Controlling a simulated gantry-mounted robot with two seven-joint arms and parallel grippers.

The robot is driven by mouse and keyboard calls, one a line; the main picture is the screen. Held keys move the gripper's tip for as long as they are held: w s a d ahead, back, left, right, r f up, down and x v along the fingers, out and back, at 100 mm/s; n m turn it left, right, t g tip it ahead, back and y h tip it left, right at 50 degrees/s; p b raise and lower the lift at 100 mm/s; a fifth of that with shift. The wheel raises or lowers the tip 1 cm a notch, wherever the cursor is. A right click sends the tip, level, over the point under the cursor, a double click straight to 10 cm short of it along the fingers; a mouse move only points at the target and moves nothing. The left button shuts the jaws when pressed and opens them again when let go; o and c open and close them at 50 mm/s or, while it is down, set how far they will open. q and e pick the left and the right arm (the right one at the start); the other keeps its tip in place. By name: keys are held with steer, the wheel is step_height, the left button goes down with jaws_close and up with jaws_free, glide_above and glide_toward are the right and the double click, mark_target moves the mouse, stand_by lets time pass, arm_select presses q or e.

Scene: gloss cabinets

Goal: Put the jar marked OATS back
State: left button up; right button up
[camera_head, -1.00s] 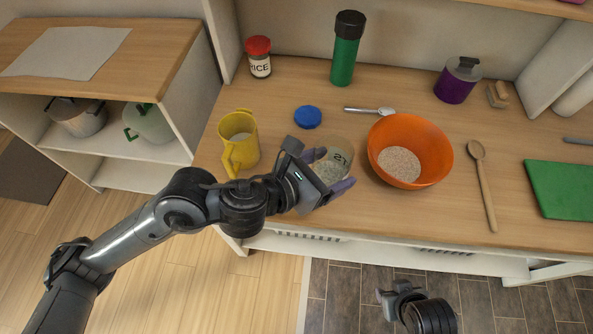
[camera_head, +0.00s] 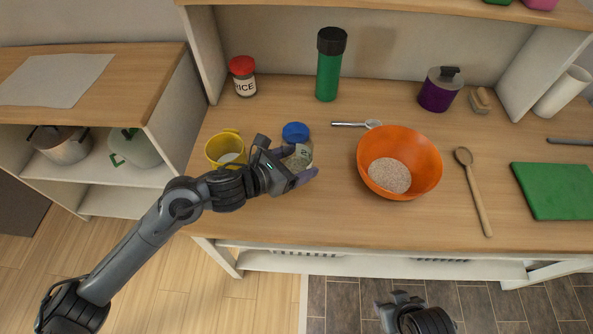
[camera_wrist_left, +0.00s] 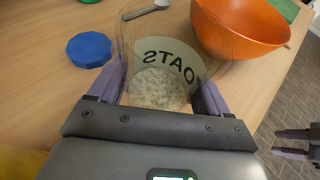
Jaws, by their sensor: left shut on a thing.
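The clear glass OATS jar (camera_wrist_left: 158,75) is about half full of pale oats and has no lid on. Its label reads reversed in the left wrist view. My left gripper (camera_wrist_left: 162,92) is shut on the jar, one purple finger on each side; the jar also shows in the head view (camera_head: 300,158). I cannot tell whether its base touches the counter. The blue lid (camera_wrist_left: 89,49) lies on the counter beside the jar, and in the head view the lid (camera_head: 295,131) is just behind it. My right gripper (camera_head: 398,299) is open and empty, in front of the counter.
The yellow mug (camera_head: 226,149) is close left of the jar, the orange bowl (camera_head: 425,165) to its right. A metal scoop (camera_head: 355,124) lies behind the bowl, a wooden spoon (camera_head: 474,195) right.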

mark_target(296, 172)
arm_select(q)
steer(key=shift+f, duration=1.95)
steer(key=shift+f+b, duration=0.1)
steer(key=shift+b, duration=0.25)
steer(key=shift+f, duration=0.15)
steer(key=o, duration=1.2)
steer(key=shift+c, duration=0.2)
